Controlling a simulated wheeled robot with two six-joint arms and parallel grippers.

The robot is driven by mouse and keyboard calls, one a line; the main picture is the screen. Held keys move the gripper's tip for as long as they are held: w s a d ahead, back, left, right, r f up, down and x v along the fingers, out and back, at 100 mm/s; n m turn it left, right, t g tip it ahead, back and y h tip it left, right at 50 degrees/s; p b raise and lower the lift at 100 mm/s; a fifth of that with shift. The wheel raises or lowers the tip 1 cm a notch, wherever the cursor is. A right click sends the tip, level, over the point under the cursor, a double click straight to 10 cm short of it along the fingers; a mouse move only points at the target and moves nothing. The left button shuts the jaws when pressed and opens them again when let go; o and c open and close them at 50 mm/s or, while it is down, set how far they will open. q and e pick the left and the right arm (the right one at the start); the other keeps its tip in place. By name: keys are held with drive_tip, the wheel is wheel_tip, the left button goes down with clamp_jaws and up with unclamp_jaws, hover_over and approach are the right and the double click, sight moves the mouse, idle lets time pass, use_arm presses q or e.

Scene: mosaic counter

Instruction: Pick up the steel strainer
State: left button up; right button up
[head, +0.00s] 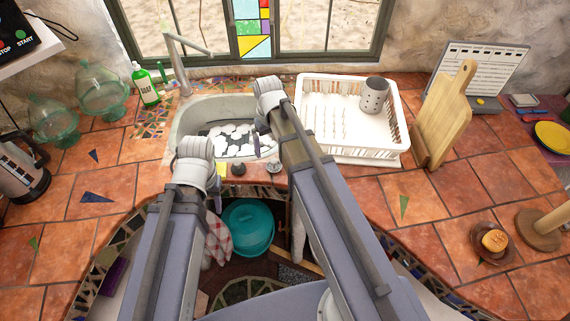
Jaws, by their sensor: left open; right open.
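The steel strainer looks to be the small round metal piece (273,166) on the counter's front strip, just in front of the sink. A dark round plug (238,168) sits to its left. My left gripper (214,196) is open, mostly hidden by its own arm, left of the strainer and nearer to me. My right gripper (259,143) is open, largely hidden by its arm, over the sink's right front part. Neither visibly touches the strainer.
The sink (185,128) holds white dishes or foam. A white dish rack (345,153) with a steel utensil cup (374,95) stands to the right. A wooden board (445,115) leans beyond it. A yellow sponge (222,169) lies left of the plug.

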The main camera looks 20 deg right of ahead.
sight(273, 159)
drive_tip(key=shift+w+d, duration=0.1)
drive_tip(key=shift+d, duration=0.05)
drive_tip(key=shift+f, duration=0.2)
drive_tip(key=shift+f+b, duration=1.1)
drive_tip(key=shift+b, duration=0.25)
drive_tip(key=shift+f, duration=0.1)
drive_tip(key=f+b, duration=0.5)
drive_tip(key=shift+s, duration=0.25)
drive_tip(key=c, duration=1.4)
